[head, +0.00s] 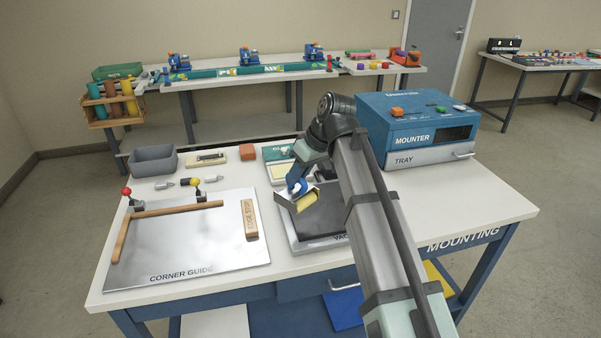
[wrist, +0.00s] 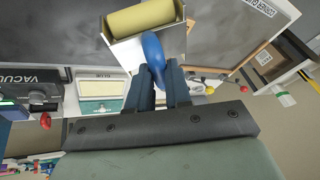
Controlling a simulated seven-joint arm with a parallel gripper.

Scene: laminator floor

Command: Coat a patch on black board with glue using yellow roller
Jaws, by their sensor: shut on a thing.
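The yellow roller (head: 306,203) sits in a pale boxy frame over the black board (head: 325,217) in the head view. My gripper (head: 298,180) is shut on its blue handle; the wrist view shows the handle (wrist: 155,55) between my two jaws (wrist: 160,85) and the yellow roll (wrist: 140,16) beyond them. I cannot tell whether the roll touches the board. My arm hides the board's right part. No glue patch can be made out.
A blue mounter (head: 415,125) stands at the back right. The table's right front is clear.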

